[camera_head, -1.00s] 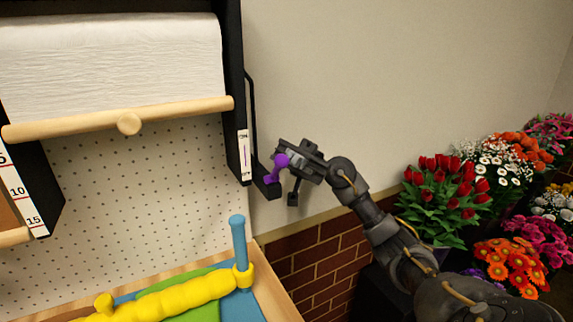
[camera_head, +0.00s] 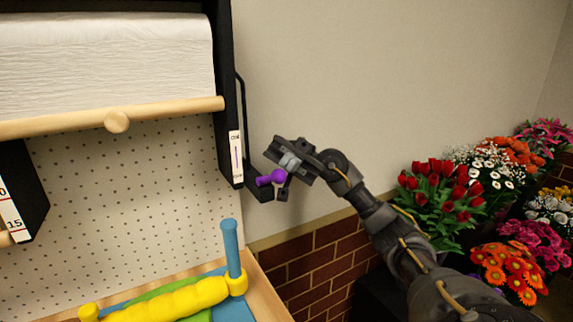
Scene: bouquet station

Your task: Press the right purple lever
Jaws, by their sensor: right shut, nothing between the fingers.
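The purple lever (camera_head: 277,177) has a round knob and a short stem. It sticks out to the right from the small black bracket at the lower end of the black paper-roll frame, and now lies close to level. My right gripper (camera_head: 281,170) is shut with nothing held between its fingers. It is right at the lever, its dark body just above and to the right of the purple knob and partly overlapping it in the picture. Whether they touch is hard to tell. My left gripper is not in view.
A white paper roll (camera_head: 105,68) with a wooden bar (camera_head: 60,127) hangs at left in the black frame (camera_head: 227,110). Below is a wooden-edged tray (camera_head: 262,292) with a yellow roller (camera_head: 180,301) and a blue peg (camera_head: 231,248). Flowers (camera_head: 440,190) stand at right.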

